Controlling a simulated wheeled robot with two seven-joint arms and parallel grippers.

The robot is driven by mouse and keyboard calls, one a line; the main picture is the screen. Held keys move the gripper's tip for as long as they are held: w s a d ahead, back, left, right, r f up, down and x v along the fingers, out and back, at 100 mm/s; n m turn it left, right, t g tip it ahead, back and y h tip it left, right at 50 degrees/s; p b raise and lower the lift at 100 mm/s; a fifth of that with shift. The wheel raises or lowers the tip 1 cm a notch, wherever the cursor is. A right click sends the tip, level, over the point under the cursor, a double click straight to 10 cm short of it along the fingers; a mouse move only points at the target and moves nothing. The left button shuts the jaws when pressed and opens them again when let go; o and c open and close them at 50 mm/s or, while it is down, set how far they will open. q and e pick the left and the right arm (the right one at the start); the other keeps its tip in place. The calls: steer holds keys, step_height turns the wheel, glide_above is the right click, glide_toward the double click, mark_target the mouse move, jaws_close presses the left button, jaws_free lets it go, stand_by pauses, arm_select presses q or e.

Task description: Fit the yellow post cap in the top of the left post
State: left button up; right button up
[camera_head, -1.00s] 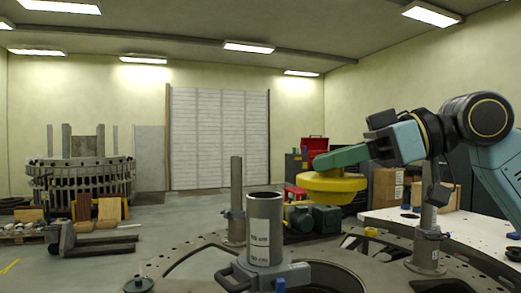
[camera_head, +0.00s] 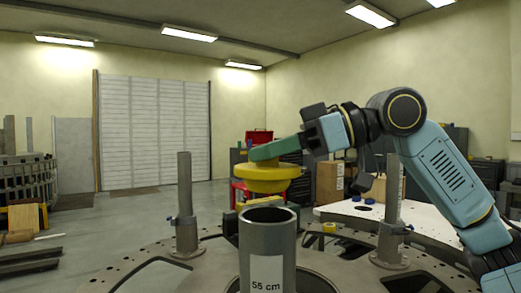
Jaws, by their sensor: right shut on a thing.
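My right gripper (camera_head: 268,152) reaches in from the right, its green fingers shut on the round yellow post cap (camera_head: 268,173). The cap is held level in the air; in the picture it shows just above the open top of a wide grey post (camera_head: 267,265) marked 55 cm, with a gap between them. How far behind or over that post it is, I cannot tell. A thin grey post (camera_head: 185,190) stands upright at the left, and another thin post (camera_head: 392,205) at the right. My left gripper is not in view.
The posts stand on a grey round turret plate (camera_head: 125,278) with holes and large cut-outs. A white table (camera_head: 350,211) stands behind at the right, with cardboard boxes (camera_head: 329,182) beyond it. A red toolbox (camera_head: 259,136) is at the back.

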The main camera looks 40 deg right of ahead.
mark_target(285, 166)
step_height(285, 166, down, 3)
steer(key=b, duration=0.2)
steer(key=shift+b, duration=0.3)
step_height(285, 166, down, 2)
steer(key=shift+f+b, duration=0.1)
steer(key=shift+b, duration=0.95)
steer(key=shift+w, duration=0.1)
steer(key=shift+d, duration=0.1)
steer(key=shift+f+b, duration=0.55)
steer(key=shift+b, duration=0.05)
steer(key=o, duration=0.8)
